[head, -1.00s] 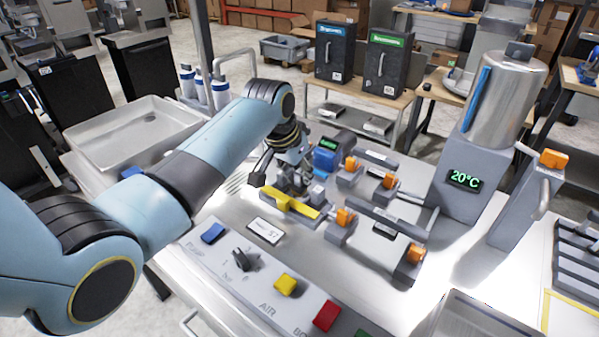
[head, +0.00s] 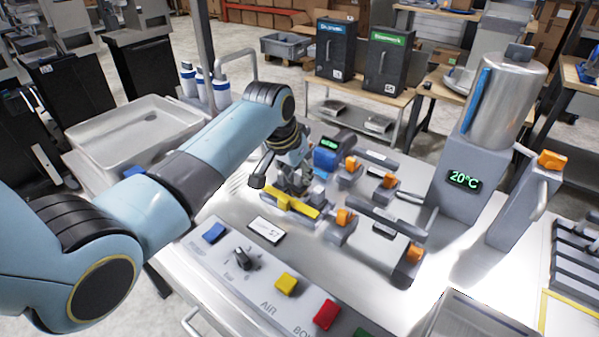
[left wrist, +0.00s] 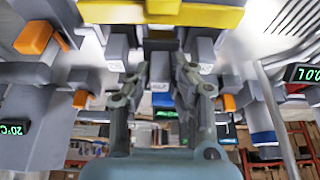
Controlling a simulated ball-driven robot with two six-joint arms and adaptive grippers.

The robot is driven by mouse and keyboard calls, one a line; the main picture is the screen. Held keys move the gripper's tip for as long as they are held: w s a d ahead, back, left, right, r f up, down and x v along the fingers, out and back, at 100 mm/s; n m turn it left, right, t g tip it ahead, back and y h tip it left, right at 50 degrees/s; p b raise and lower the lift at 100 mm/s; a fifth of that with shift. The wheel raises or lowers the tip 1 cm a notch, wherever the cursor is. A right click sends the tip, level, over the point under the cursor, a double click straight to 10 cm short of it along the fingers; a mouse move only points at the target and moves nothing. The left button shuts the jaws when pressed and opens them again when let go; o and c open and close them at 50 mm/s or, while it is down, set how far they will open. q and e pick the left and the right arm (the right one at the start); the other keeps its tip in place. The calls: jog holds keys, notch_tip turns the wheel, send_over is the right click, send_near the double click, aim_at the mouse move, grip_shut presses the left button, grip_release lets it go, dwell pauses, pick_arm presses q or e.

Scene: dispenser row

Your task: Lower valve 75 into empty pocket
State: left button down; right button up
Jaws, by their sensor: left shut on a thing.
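My left gripper (head: 294,188) is in the middle of the head view, pointing down at the row of grey blocks just behind a yellow bar (head: 290,204). In the left wrist view its two fingers (left wrist: 160,82) are shut on a grey block with a small pale label (left wrist: 160,70), which I take for valve 75; the number is not readable. The yellow bar (left wrist: 160,13) runs across the top of that view, close to the valve. The pocket is hidden under the gripper and the valve, so I cannot tell whether the valve touches it. My right gripper is not in view.
Grey blocks with orange parts (head: 341,217) stand close on the right of the gripper. A metal tank on a base reading 20°C (head: 463,179) stands further right. A panel with coloured buttons (head: 285,284) lies in front, and an empty tray (head: 137,118) is behind left.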

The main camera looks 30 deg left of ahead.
pick_arm(q)
jog(key=shift+f+b, duration=0.55)
jog(key=shift+f, duration=0.5)
jog(key=c, duration=1.1)
grip_release()
jog(key=shift+f, duration=0.1)
jog(key=v, duration=1.2)
jog(key=shift+w, duration=0.1)
